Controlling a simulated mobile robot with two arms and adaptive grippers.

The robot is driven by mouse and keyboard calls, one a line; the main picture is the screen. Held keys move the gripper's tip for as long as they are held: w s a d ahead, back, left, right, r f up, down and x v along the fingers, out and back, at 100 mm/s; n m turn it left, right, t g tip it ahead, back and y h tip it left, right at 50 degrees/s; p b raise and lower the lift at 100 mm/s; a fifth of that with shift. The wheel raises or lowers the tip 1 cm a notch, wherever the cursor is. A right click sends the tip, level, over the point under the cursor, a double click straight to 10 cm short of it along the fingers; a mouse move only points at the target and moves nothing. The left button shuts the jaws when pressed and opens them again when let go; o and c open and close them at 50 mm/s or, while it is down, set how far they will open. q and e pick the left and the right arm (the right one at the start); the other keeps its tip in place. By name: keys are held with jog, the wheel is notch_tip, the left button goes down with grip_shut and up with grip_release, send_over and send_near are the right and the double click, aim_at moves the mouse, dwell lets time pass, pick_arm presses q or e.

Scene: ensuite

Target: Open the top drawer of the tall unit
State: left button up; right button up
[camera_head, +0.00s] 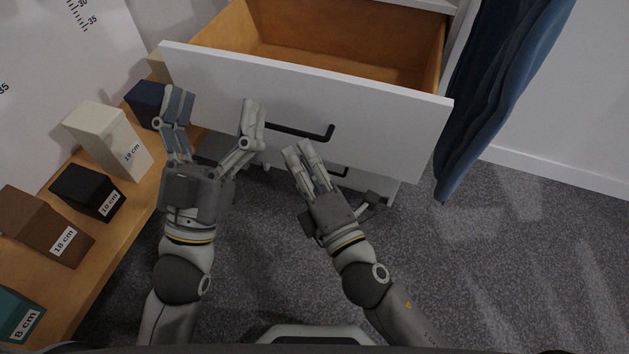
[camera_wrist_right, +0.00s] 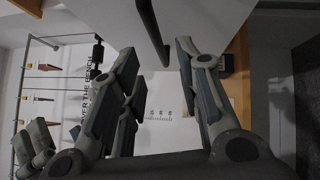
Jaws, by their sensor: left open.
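The top drawer (camera_head: 330,107) of the tall unit stands pulled well out, with its wooden inside (camera_head: 345,45) showing empty where visible. Its dark bar handle (camera_head: 318,136) is on the white front. My left gripper (camera_head: 214,100) is open in front of the left part of the drawer front, its fingers spread; contact cannot be told.
A wooden bench on the left carries labelled blocks, including a white block (camera_head: 108,140), a black block (camera_head: 88,190) and a brown block (camera_head: 42,228). A lower drawer handle (camera_head: 338,172) shows below. A blue cloth (camera_head: 500,90) hangs at right. Carpet (camera_head: 490,270) is clear at lower right.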

jog(key=shift+v, duration=2.6)
